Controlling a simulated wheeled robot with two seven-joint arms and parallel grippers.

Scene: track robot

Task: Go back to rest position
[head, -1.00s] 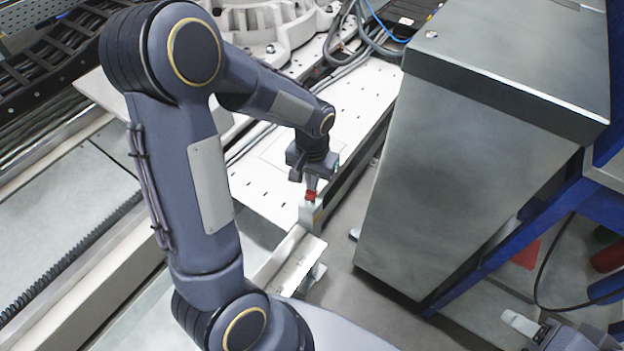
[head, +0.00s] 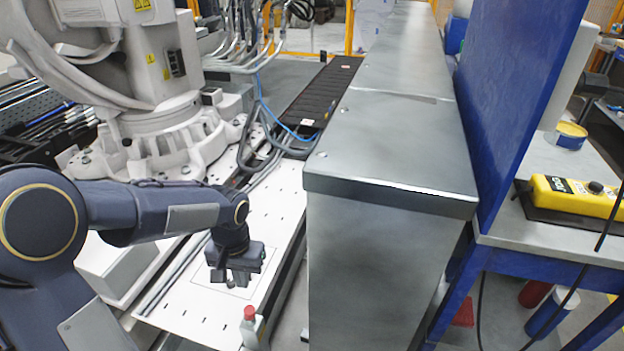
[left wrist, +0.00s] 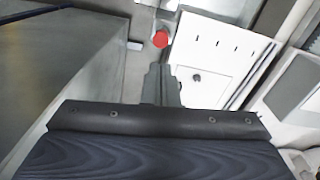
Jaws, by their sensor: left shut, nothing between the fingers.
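My left gripper (head: 232,281) is in the middle left of the head view, over the white perforated plate (head: 180,310). It is shut and empty, with its fingers pointing down. In the left wrist view its fingers (left wrist: 160,84) show dark and closed together. A small post with a red button (head: 249,313) stands just below and to the right of the gripper, apart from it. The red button also shows in the left wrist view (left wrist: 160,39), beyond the fingertips. My right gripper is not in view.
A tall grey metal cabinet (head: 385,260) stands right of my left arm. A large white industrial robot base (head: 170,130) is behind it. A blue panel (head: 520,90) and a bench with a yellow control box (head: 575,196) are at the right.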

